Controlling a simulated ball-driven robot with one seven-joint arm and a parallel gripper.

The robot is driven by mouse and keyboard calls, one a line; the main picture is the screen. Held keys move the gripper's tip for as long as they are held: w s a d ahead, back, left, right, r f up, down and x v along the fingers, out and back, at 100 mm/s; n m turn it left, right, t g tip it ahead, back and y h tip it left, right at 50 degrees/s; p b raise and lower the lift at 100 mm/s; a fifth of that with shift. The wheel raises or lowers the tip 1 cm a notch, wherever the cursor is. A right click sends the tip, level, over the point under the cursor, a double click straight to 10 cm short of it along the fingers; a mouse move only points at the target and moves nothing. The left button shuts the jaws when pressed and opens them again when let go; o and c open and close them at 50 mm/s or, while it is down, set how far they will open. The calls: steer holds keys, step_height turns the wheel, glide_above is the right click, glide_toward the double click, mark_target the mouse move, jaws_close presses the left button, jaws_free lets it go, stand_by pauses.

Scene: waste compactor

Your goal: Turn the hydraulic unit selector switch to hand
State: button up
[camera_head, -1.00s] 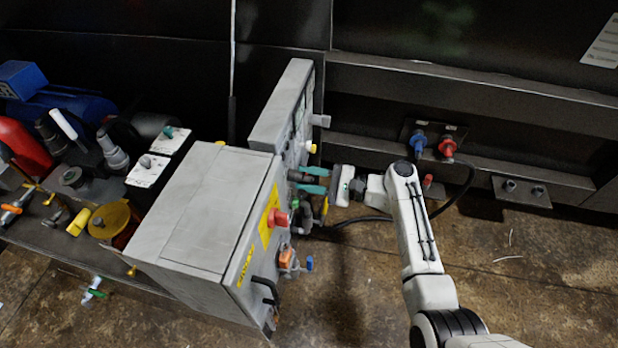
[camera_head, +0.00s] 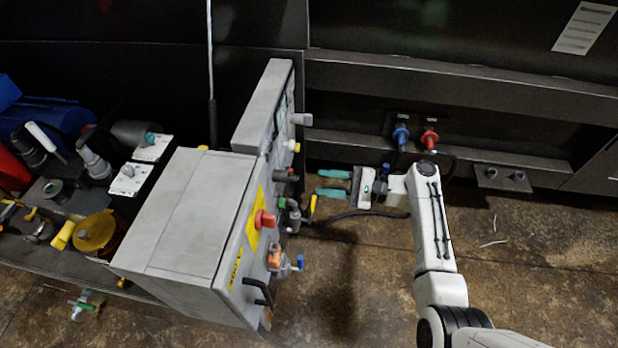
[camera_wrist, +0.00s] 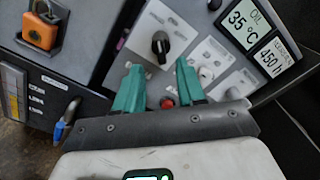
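A black selector knob (camera_wrist: 160,46) sits on a light label plate on the grey control panel in the wrist view. Its handle stands roughly upright in the picture; the plate's lettering is too small to read, so I cannot confirm its position or name. My gripper (camera_wrist: 160,88) is open and empty, with its two teal fingers apart below the knob in the picture. In the head view my gripper (camera_head: 332,183) points left at the panel side of the grey cabinet (camera_head: 195,205), with a gap between fingertips and controls.
The wrist view shows a red button (camera_wrist: 167,103), pale knobs (camera_wrist: 207,74), an oil display (camera_wrist: 243,22) and an orange padlock (camera_wrist: 41,32). A red rotary switch (camera_head: 264,219) sticks out from the cabinet. Blue (camera_head: 401,137) and red (camera_head: 430,138) connectors are behind my arm.

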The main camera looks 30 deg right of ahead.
steer(key=shift+v, duration=1.2)
steer(key=s+a+f+n+g+h, duration=0.4)
steer(key=s+a+f+n+g, duration=0.15)
steer(key=s+f, duration=0.4)
steer(key=s+f+n+g+h, duration=0.25)
steer(key=s+n+h, duration=0.3)
steer(key=s, duration=0.65)
steer(key=s+d+r+n+g+h, duration=0.2)
steer(key=s+d+r+n+h, duration=0.3)
steer(key=s+r, duration=0.45)
step_height(320, 180, up, 10)
steer(key=p, duration=1.2)
steer(key=shift+s+a, duration=0.25)
steer(key=shift+c, duration=0.3)
